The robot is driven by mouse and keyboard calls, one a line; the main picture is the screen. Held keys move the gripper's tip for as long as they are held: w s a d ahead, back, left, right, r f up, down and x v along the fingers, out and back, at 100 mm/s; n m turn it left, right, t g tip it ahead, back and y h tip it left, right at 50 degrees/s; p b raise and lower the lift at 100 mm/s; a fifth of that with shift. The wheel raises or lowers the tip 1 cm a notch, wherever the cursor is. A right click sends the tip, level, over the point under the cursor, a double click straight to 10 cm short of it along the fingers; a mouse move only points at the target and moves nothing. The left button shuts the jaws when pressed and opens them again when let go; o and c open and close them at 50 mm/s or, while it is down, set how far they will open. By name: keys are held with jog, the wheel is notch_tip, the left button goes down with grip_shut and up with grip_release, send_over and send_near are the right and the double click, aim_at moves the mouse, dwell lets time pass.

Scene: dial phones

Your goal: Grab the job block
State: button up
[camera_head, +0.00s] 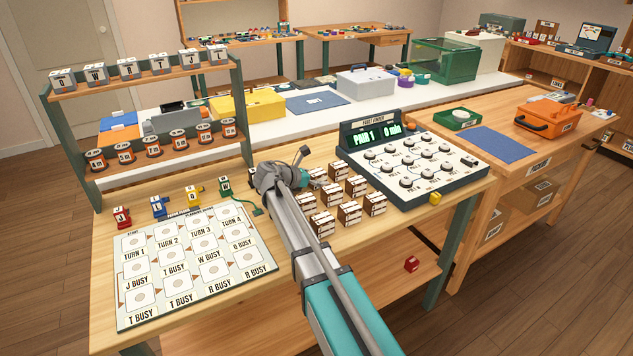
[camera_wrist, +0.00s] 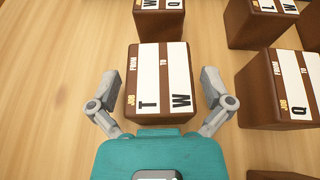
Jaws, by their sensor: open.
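Several brown job blocks with white label tops stand in a group on the wooden table, such as one at the group's front right (camera_head: 375,204). In the wrist view one job block (camera_wrist: 160,82), marked JOB, FROM T, TO W, sits between the two fingers of my gripper (camera_wrist: 162,97). The fingers are open, one on each side of it, with gaps showing. Another job block (camera_wrist: 282,90) with a Q stands to its right. In the head view my arm hides part of the group, and my gripper's fingertips are hard to make out.
More job blocks stand beyond it in the wrist view, one at the top (camera_wrist: 160,18) and one at the upper right (camera_wrist: 262,20). A dial console (camera_head: 420,165) stands right of the group. A planning board (camera_head: 190,262) lies left. A letter rack (camera_head: 150,110) stands behind.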

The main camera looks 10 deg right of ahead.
dwell(0.5)
jog(key=c, duration=1.1)
